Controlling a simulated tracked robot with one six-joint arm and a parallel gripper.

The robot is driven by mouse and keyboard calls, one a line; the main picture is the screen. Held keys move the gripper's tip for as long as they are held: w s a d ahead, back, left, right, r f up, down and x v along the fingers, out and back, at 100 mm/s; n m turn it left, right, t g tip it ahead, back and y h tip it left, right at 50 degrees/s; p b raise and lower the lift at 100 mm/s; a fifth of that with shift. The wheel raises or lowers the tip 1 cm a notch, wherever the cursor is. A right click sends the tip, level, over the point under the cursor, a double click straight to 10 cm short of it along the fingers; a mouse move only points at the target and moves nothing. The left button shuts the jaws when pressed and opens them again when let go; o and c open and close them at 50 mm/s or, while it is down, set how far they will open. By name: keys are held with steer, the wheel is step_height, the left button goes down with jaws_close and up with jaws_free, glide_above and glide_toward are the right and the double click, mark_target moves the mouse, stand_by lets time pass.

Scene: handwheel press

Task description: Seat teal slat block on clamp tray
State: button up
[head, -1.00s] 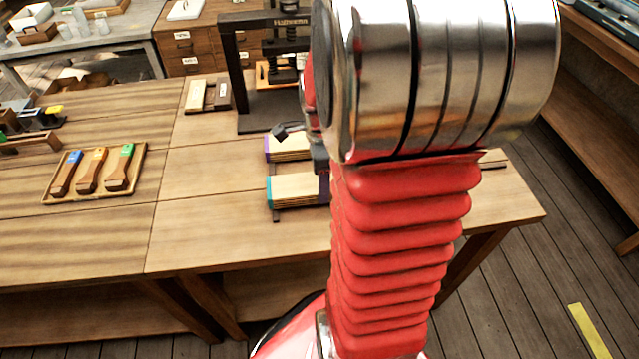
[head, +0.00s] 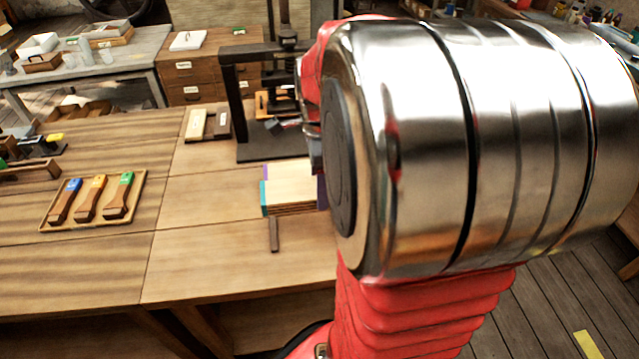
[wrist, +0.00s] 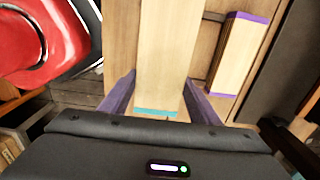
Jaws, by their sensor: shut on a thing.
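The teal slat block (head: 290,195) is a pale wooden slat stack with teal ends. In the wrist view it (wrist: 165,60) runs between the fingers of my gripper (wrist: 159,82), its teal end towards the palm. My gripper is shut on it and holds it above the bench; in the head view the arm hides the fingers and the block's right end. The clamp tray (head: 262,103), a small orange-brown wooden tray, sits in the black press (head: 243,90) at the back, partly hidden by the press and my arm.
A similar purple-ended block (wrist: 238,55) lies beside the held block. A dark support strip (head: 274,236) lies bare on the bench. A tray of brushes (head: 95,200) is at left; two small slabs (head: 207,124) lie near the press.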

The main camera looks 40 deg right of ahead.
steer(key=shift+w, duration=0.1)
steer(key=n, duration=0.1)
steer(key=w+n, duration=0.1)
steer(key=n, duration=0.2)
steer(key=shift+w+d+r, duration=0.3)
steer(key=w+a+f+n, duration=0.2)
steer(key=w+a+n, duration=0.1)
steer(key=w+n, duration=1.05)
steer(key=w+a+f+n, duration=0.2)
steer(key=a, duration=0.2)
steer(key=w+a+f+n, duration=0.2)
steer(key=w+a+f, duration=0.1)
steer(key=a, duration=0.1)
steer(key=w+a+f+n, duration=0.2)
steer(key=a+n, duration=0.1)
steer(key=a, duration=0.1)
steer(key=shift+w+a+f, duration=0.1)
steer(key=shift+w+f, duration=0.1)
steer(key=shift+w+a+f, duration=0.1)
steer(key=shift+a+f, duration=0.15)
steer(key=shift+a, duration=0.15)
